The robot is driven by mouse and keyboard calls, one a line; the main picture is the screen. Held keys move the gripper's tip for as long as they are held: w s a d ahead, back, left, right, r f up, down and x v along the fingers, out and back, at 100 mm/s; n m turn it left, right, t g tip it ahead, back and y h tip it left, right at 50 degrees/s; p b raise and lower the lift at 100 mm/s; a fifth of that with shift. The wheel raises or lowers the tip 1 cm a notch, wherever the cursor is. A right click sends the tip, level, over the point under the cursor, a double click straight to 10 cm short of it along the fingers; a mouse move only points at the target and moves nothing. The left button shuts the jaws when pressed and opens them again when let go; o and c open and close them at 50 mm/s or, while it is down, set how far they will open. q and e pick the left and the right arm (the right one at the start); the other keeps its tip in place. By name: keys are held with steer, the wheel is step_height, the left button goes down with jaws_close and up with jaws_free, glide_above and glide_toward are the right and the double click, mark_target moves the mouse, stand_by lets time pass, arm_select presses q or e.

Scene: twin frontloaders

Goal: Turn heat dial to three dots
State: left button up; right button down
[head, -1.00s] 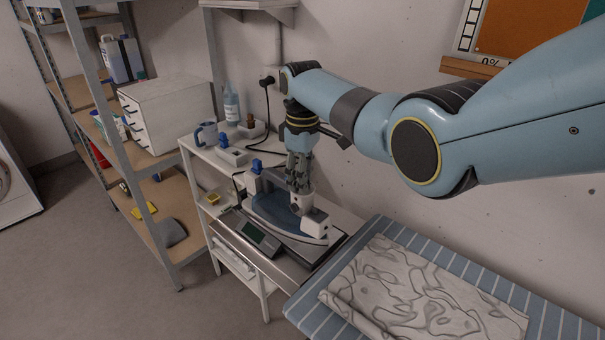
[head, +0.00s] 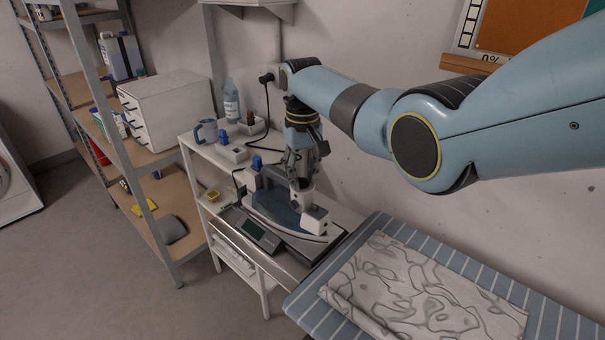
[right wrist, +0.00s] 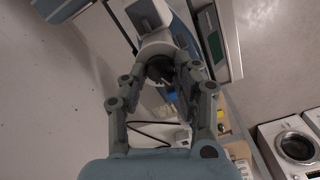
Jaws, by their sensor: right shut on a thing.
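A steam iron with a blue body (head: 272,212) and white ends lies on its stand on the small white shelf unit. The heat dial (right wrist: 159,70) appears as a dark round part on the iron's white end in the right wrist view; its dot marks cannot be read. My right gripper (head: 300,184) points down onto the iron's white handle end. My left gripper is not in view.
A grey unit with a green display (head: 255,231) stands in front of the iron. A striped ironing board (head: 310,295) with patterned cloth (head: 420,290) lies to the right. A mug (head: 206,132), bottle (head: 231,100) and power cable stand behind, near the wall.

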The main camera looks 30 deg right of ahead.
stand_by(0.3)
steer(key=c, duration=1)
jaws_free()
step_height(320, 180, up, 12)
steer(key=shift+c, duration=0.2)
